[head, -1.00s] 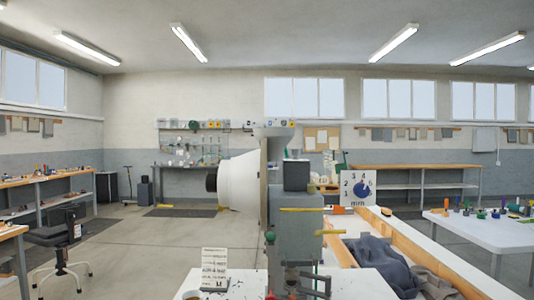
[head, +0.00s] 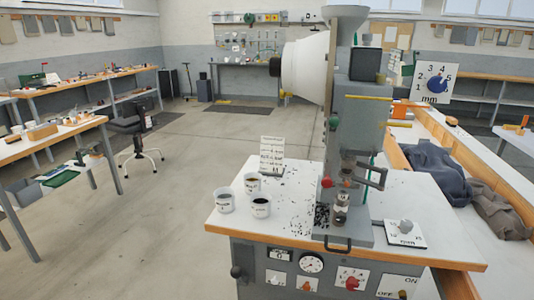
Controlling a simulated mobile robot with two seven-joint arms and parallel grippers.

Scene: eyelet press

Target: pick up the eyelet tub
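Three small white tubs stand upright on the left part of the press table (head: 228,222). One tub is at the left (head: 226,203), one at the back (head: 252,184) and one at the front right (head: 261,209). Each has a dark marking on its side too small to read, and I cannot tell which is the eyelet tub. The front right tub looks dark inside. The grey eyelet press (head: 355,120) stands to their right. Neither of my grippers is in view.
A printed card (head: 272,155) stands behind the tubs. Small dark bits lie scattered between tubs and press. Open floor lies left of the table.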

